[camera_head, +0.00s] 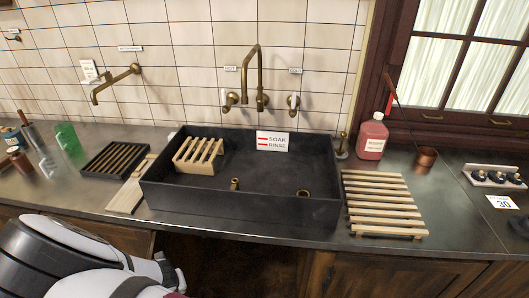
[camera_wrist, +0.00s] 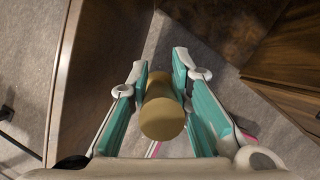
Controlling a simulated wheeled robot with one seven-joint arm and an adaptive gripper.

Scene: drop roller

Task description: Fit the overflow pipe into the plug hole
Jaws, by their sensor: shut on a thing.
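My gripper (camera_wrist: 159,64) shows in the wrist view, its teal-padded fingers shut on a brass-coloured cylinder, which looks like the overflow pipe (camera_wrist: 163,118). Its round end faces the camera; its far end is mostly hidden. It is held over a grey floor, away from the sink. In the head view the dark sink (camera_head: 240,205) is set in the counter. My gripper is out of the head view.
A wooden rack (camera_head: 198,155) sits in the sink's left part, a slatted board (camera_head: 382,203) right of the sink. A brass tap (camera_head: 258,70) arches over the back, near a SOAK/RINSE sign (camera_head: 273,141). A pink bottle (camera_head: 372,137) and copper cup (camera_head: 426,159) stand right.

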